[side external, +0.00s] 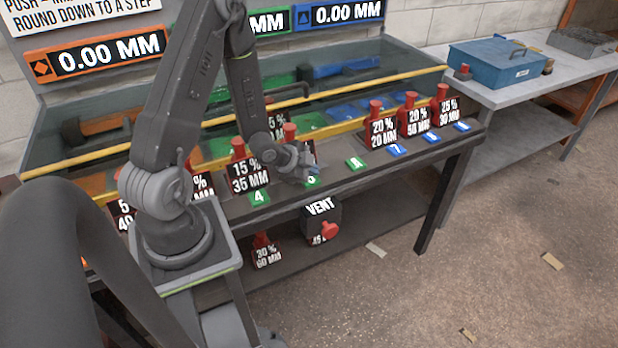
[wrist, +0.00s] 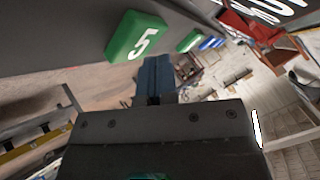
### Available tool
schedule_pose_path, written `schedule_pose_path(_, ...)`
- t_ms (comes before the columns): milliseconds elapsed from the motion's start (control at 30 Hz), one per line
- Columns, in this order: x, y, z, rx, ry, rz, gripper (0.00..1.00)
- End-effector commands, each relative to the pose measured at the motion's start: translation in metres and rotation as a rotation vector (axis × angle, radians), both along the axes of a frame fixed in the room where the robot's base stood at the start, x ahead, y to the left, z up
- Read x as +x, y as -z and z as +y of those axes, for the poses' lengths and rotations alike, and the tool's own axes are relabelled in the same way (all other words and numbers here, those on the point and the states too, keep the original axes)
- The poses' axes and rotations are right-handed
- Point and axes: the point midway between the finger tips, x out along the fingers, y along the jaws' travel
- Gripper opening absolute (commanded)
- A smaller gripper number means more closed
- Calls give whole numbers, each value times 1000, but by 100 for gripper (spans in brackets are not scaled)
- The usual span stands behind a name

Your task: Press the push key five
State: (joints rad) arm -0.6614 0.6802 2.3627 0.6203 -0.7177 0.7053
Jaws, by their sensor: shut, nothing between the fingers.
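Push key five is a green block with a white 5 (wrist: 137,37); the wrist view shows it above and left of my gripper's fingers. In the side view, key five (side external: 312,183) is on the front ledge of the bench, partly hidden by my gripper (side external: 309,170). The gripper is just above and behind it, close to it. In the wrist view, the fingers of my gripper (wrist: 155,65) are shut together and empty. I see a gap in the picture between the fingers and the key; contact cannot be told from the side view.
Green key four (side external: 259,197) is left of key five, green key six (side external: 356,163) and blue key seven (side external: 397,150) to its right. Black blocks with red knobs, such as the 15% one (side external: 242,172), stand behind the keys. A VENT block (side external: 320,218) is below.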

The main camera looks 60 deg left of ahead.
Motion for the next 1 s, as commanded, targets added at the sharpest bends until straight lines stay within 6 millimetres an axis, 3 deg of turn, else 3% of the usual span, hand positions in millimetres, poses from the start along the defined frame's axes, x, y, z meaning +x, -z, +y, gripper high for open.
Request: schedule_pose_path(1000,0,7,0,1,-1,-1,0)
